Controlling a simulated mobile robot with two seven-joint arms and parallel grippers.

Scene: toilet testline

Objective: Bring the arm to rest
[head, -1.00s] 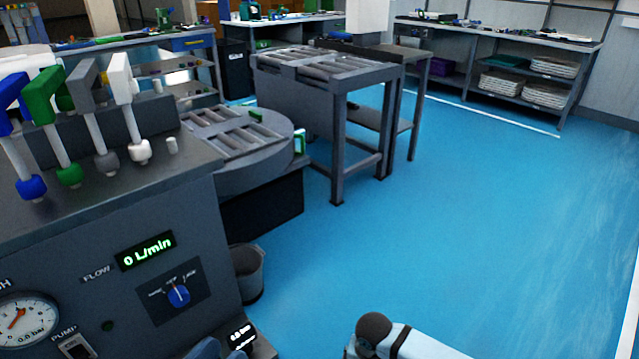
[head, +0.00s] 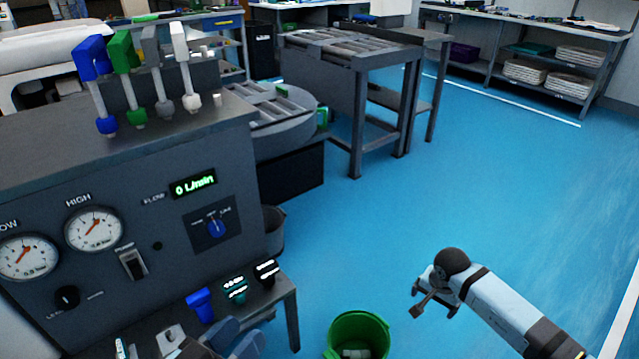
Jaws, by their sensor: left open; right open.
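My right arm comes in from the lower right, and its gripper (head: 431,301) hangs over clear blue floor, open and empty. It touches nothing that I can see. My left gripper (head: 219,345) shows only in part at the bottom edge, as blue-grey pieces in front of the test bench shelf. It is open, and the rest of it is cut off by the frame.
The grey test bench (head: 150,190) with gauges and coloured levers (head: 150,90) stands at left. Its shelf (head: 285,300) holds several small fittings. A green bucket (head: 358,330) stands between the arms. A roller table (head: 350,50) is behind. Open floor (head: 480,190) lies right.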

